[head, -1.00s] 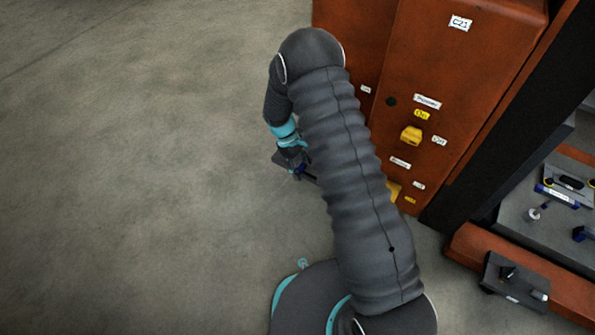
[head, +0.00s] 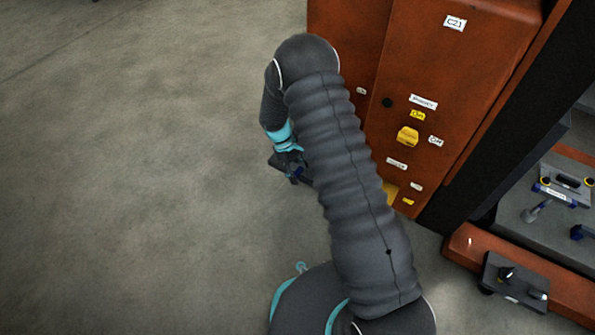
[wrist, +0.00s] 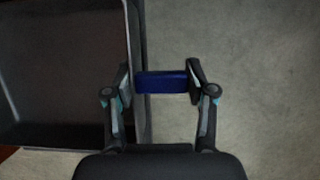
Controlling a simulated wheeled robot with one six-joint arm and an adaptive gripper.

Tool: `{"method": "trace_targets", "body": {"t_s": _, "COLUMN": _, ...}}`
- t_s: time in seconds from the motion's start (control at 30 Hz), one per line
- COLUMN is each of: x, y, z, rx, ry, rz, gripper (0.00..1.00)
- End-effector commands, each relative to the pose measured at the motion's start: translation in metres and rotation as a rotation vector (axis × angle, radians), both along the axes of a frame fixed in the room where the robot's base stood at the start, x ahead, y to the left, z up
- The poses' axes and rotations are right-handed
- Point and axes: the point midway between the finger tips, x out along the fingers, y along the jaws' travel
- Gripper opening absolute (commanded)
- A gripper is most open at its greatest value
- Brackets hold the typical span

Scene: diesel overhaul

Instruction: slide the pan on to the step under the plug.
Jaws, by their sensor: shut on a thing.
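The pan (wrist: 65,75) is a wide, shallow, dark tray with a grey rim, filling the left of the wrist view. A blue handle (wrist: 162,84) sticks out from its right side. My gripper (wrist: 160,76) is shut on this handle, one finger at each end of it. In the head view my gripper (head: 291,170) is low, left of the orange cabinet, and my arm hides most of the pan. I cannot make out the plug or the step under it.
The orange cabinet (head: 440,60) with labels and yellow switches stands right of my arm. Further right, an orange ledge (head: 465,255) carries a dark block (head: 512,278) with small fittings, beside a grey surface with tools. The concrete floor (head: 130,200) at left is clear.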

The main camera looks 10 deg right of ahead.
Motion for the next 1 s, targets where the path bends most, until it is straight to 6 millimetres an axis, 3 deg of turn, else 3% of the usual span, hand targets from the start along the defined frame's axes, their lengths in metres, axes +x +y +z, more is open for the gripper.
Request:
{"method": "trace_targets", "body": {"t_s": 0.03, "x": 0.000, "y": 0.000, "z": -0.002, "rx": 0.000, "ry": -0.001, "rz": 0.000, "gripper": 0.00}}
{"method": "trace_targets", "body": {"t_s": 0.07, "x": 0.000, "y": 0.000, "z": -0.001, "rx": 0.000, "ry": -0.001, "rz": 0.000, "gripper": 0.60}}
{"method": "trace_targets", "body": {"t_s": 0.17, "x": 0.000, "y": 0.000, "z": -0.001, "rx": -0.001, "ry": -0.001, "rz": 0.000, "gripper": 0.85}}
{"method": "trace_targets", "body": {"t_s": 0.57, "x": 0.001, "y": 0.001, "z": 0.003, "rx": 0.001, "ry": -0.001, "rz": 0.000, "gripper": 0.85}}
{"method": "trace_targets", "body": {"t_s": 0.73, "x": 0.007, "y": 0.009, "z": 0.023, "rx": 0.001, "ry": -0.003, "rz": 0.001, "gripper": 0.85}}
{"method": "trace_targets", "body": {"t_s": 1.0, "x": 0.020, "y": 0.025, "z": 0.073, "rx": 0.001, "ry": -0.003, "rz": 0.001, "gripper": 0.85}}
